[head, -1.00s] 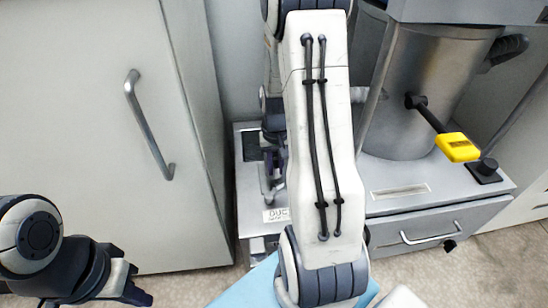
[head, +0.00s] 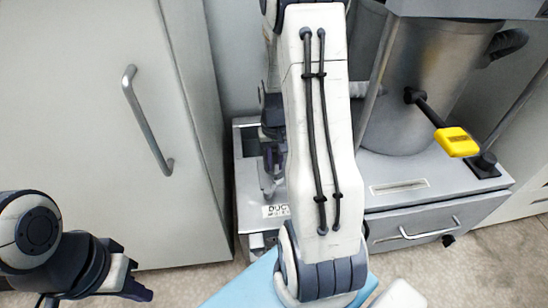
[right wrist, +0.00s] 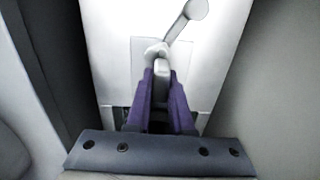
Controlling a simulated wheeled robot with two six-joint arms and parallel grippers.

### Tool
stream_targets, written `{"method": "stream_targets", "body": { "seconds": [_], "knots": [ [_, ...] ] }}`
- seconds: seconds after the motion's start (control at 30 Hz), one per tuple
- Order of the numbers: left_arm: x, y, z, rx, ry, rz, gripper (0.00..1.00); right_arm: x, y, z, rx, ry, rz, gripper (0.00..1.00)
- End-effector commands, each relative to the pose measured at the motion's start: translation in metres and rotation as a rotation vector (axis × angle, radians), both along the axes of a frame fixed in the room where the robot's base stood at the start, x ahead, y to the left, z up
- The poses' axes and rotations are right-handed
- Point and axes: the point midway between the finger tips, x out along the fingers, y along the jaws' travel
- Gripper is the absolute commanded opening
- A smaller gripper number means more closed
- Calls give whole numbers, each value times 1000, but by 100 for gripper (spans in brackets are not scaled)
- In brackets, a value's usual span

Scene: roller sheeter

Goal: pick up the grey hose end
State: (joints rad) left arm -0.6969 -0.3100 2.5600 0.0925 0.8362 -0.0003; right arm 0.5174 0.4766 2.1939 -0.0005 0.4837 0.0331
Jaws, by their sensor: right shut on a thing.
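In the right wrist view my right gripper (right wrist: 161,92) has its purple fingers shut on a pale grey piece, which I take for the grey hose end (right wrist: 161,69). A grey rod runs from this piece up and right to a rounded end. In the head view the right arm crosses the middle and largely hides its gripper, low in front of the wall. My left gripper (head: 136,285) is at the lower left, away from the hose end; its jaw gap cannot be made out.
A tall pale cabinet (head: 75,120) with a metal handle stands left. A machine with a metal drum (head: 415,90), a yellow-ended lever (head: 456,141) and a drawer (head: 425,222) stands right. A pale blue surface (head: 240,284) lies at the bottom.

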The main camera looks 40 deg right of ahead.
Motion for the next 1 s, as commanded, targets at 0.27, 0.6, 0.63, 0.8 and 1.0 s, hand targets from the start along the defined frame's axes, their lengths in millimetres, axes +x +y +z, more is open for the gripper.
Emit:
{"method": "stream_targets", "body": {
  "seconds": [0.27, 0.6, 0.63, 0.8, 1.0],
  "knots": [
    [0, 0, 18, 0, 0, 0, 0, 8, -5, 26, -16, -26, 0, 0],
    [0, 0, 57, 0, 0, 0, 0, -23, -27, 71, -12, -20, -8, 0],
    [0, 0, 61, 0, 0, 0, 0, -28, -30, 74, -12, -19, -8, 0],
    [0, 0, 77, 0, 0, 0, 0, -55, -49, 92, -11, -16, -7, 0],
    [0, 0, 89, 0, 0, 0, 0, -77, -65, 106, -9, -14, -4, 0]
  ]
}}
